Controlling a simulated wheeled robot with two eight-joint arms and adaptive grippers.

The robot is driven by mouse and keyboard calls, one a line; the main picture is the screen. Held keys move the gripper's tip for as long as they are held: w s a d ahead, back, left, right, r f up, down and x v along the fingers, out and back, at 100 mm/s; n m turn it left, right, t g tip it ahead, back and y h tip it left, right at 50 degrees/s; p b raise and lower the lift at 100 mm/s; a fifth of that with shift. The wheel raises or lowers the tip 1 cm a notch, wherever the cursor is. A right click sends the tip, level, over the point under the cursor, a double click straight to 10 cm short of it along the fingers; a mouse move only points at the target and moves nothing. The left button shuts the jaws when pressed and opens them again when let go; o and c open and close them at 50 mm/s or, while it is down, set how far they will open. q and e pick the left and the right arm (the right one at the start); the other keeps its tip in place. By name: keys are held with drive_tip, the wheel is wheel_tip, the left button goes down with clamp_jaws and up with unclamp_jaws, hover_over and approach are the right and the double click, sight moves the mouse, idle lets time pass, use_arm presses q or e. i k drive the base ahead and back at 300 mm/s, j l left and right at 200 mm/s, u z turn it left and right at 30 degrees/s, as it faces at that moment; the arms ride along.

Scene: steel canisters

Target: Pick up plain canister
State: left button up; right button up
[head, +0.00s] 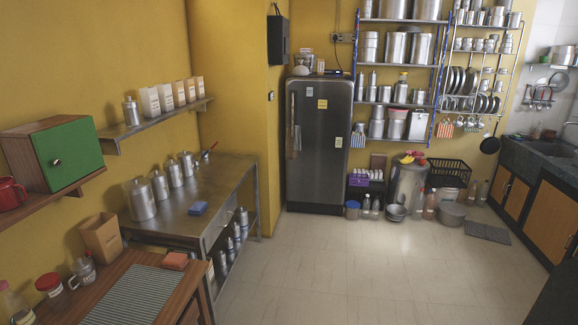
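Several steel canisters stand upright in a row along the back of the steel table at the left. The largest canister (141,200) is nearest, with smaller ones (160,185), (175,173) and others behind it toward the far end. Another steel canister (131,111) stands on the wall shelf above. At this size I cannot tell which canister is plain and which is marked. Neither of my grippers is in view.
The steel table (205,225) also holds a blue sponge (198,208). A wooden table (75,310) with a striped mat (133,296) and jars stands nearer. A fridge (318,145) stands behind. The tiled floor (350,270) is clear.

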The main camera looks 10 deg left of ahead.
sight(132, 114)
drive_tip(key=i+u, duration=0.2)
drive_tip(key=i, duration=0.5)
drive_tip(key=i+l+u, duration=0.2)
drive_tip(key=i, duration=0.45)
